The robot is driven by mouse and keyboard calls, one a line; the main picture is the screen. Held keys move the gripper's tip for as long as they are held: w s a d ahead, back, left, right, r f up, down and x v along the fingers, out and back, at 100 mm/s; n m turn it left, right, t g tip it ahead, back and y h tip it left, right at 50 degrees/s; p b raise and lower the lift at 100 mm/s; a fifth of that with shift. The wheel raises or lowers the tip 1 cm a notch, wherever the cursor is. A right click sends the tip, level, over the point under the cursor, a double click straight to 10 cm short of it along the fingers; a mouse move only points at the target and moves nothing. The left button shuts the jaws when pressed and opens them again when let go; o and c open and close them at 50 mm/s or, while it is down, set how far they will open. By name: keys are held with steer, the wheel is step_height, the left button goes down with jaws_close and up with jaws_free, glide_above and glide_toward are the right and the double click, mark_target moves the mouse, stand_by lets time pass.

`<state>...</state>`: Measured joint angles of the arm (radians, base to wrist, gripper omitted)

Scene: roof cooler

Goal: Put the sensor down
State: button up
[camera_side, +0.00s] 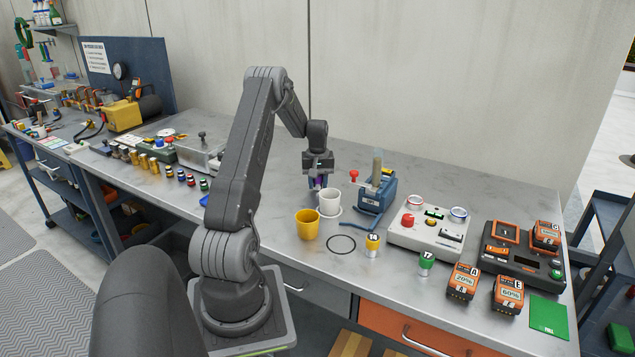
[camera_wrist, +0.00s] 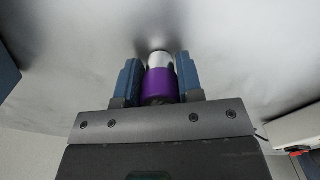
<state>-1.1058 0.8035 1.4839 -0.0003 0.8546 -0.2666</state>
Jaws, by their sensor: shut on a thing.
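My gripper (camera_side: 319,182) is shut on the sensor, a small cylinder with a purple body and a silver end. In the wrist view the sensor (camera_wrist: 160,82) sits between the two blue fingers of my gripper (camera_wrist: 157,80). In the side view only a bit of purple shows between the fingers, just behind and above a white cup (camera_side: 329,203). Whether the sensor touches the bench or hangs above it, I cannot tell.
A yellow cup (camera_side: 308,225) and a black ring (camera_side: 341,245) lie in front. A blue device (camera_side: 375,192) stands to the right, then a white control box (camera_side: 427,230) and a charger (camera_side: 523,251) with orange packs. Small numbered cylinders 18 (camera_side: 373,246) and 17 (camera_side: 426,264) stand nearer the front.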

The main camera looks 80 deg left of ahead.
steer(key=shift+f, duration=0.1)
steer(key=o, duration=0.9)
steer(key=shift+o, duration=0.2)
